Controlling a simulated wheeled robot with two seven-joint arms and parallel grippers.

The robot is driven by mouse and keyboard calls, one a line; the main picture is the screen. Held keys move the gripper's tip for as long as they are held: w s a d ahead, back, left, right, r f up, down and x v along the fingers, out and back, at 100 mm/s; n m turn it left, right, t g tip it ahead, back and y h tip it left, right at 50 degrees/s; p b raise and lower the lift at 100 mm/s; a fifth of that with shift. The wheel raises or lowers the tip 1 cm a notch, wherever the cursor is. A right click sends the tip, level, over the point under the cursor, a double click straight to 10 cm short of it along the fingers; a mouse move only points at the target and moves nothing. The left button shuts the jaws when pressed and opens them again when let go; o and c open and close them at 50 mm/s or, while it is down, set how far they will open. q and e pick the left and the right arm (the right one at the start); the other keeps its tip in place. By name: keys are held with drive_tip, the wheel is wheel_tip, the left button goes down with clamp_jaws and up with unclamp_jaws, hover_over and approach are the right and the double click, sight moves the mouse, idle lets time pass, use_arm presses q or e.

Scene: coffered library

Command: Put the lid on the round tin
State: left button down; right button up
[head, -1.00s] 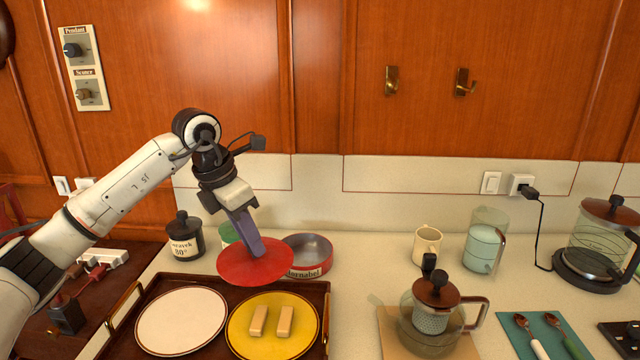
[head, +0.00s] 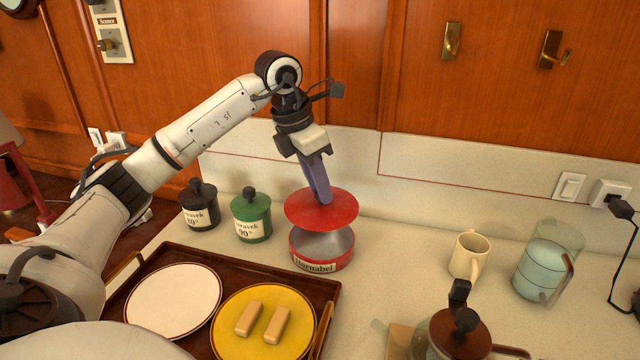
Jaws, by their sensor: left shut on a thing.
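The round tin (head: 322,264) is red outside and grey inside, with a label reading "Hornabel" on its front. It stands open on the counter behind the tray. The red lid (head: 298,211) is a flat disc held above the tin, over its back part. The tin's front interior shows below the lid, and its back rim is hidden. A gap seems to show between lid and tin. My left gripper (head: 325,199) points down and is shut on the lid near its middle; the grip itself is partly hidden. My right gripper is out of view.
A dark tray (head: 327,289) in front holds a white plate (head: 173,302) and a yellow plate (head: 227,337) with two bars. Black (head: 200,205) and green (head: 251,215) canisters stand left of the tin. A cream mug (head: 467,255) stands right, with clear counter between.

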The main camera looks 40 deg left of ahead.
sight(316, 199)
use_arm(q)
drive_tip(key=shift+f+b, duration=1.8)
drive_tip(key=shift+f, duration=1.05)
drive_tip(key=shift+p, duration=0.4)
drive_tip(key=shift+f+b, duration=0.9)
drive_tip(key=shift+f, duration=0.35)
drive_tip(key=c, duration=1.4)
unclamp_jaws()
drive_tip(key=shift+c, duration=0.2)
drive_tip(key=shift+r, duration=0.1)
drive_tip(key=v, duration=1)
drive_tip(key=shift+r, duration=0.1)
